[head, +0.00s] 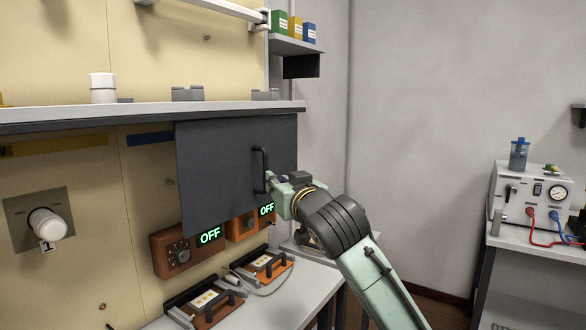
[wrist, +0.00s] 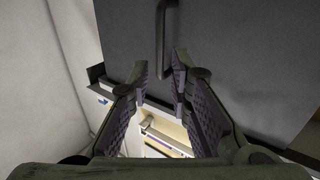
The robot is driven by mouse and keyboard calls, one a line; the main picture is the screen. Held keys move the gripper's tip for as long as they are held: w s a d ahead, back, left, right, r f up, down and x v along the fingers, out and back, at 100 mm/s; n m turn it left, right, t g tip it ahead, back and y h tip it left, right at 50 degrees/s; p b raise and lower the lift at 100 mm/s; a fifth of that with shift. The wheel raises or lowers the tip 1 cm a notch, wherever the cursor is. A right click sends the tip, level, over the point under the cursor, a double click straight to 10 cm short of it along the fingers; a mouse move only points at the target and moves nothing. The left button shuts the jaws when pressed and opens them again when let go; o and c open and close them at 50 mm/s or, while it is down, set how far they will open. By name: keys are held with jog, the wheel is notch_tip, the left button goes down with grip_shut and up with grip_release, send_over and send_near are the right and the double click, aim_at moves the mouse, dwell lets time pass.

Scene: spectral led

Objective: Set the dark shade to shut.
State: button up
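The dark shade (head: 222,165) is a flat dark grey panel hanging below the white shelf edge. It covers part of the cream wall. A black bar handle (head: 256,172) stands upright near its right side. My gripper (head: 271,180) is at the lower part of this handle, on its right. In the wrist view the shade (wrist: 235,60) fills the upper right, and the handle (wrist: 162,40) comes down between the fingertips. My gripper (wrist: 160,68) is open, with gaps seen between the fingers and the handle. Whether a finger touches the handle cannot be told.
Two orange boxes with green OFF displays (head: 209,236) sit on the wall below the shade. Two clamp-like devices (head: 206,302) lie on the white bench under them. A white bottle (head: 103,88) stands on the shelf above.

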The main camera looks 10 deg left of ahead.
aim_at(258, 165)
jog(key=p+x, duration=0.4)
jog(key=x, duration=0.6)
jog(key=shift+w+a, duration=0.2)
grip_shut()
dwell(0.4)
